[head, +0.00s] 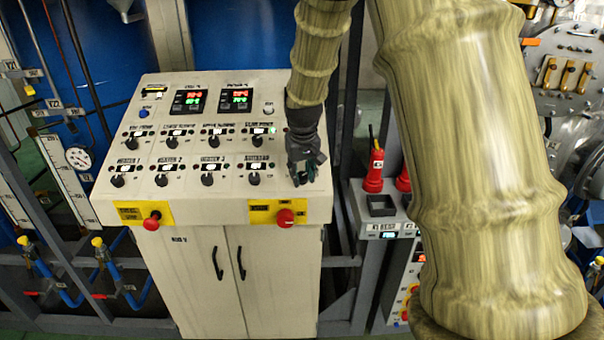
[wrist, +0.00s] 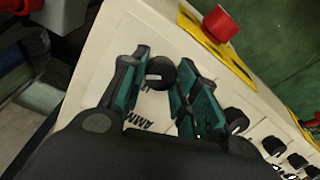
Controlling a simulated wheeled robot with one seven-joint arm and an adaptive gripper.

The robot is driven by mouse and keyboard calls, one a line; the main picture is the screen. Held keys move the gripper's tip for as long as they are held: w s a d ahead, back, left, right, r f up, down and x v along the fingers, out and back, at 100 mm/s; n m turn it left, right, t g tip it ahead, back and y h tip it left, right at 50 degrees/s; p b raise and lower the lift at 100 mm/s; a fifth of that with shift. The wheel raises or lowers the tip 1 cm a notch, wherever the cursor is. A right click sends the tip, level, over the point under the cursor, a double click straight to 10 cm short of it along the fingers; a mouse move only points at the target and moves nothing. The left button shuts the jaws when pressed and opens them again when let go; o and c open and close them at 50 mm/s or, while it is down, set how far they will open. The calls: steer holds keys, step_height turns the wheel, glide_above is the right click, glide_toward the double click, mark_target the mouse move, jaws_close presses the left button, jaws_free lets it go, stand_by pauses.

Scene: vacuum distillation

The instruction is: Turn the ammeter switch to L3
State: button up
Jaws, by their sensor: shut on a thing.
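The ammeter switch (wrist: 160,73) is a round black knob with a white mark, near a label of which "AMM" shows in the wrist view. My gripper (wrist: 164,68) has its teal-padded fingers on both sides of the knob and is shut on it. In the head view my gripper (head: 303,178) points down at the right end of the lower knob row and hides the switch. The position letters around the knob are mostly covered, so I cannot tell which one the mark points to.
The sloped control panel (head: 105,190) carries several other black knobs (head: 254,179) left of my gripper. A red button on a yellow plate (head: 285,218) sits just below it, also in the wrist view (wrist: 219,24). Red bottles (head: 374,172) stand right of the panel.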

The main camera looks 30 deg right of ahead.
stand_by(0.3)
steer(key=o, duration=1)
steer(key=v, duration=1.2)
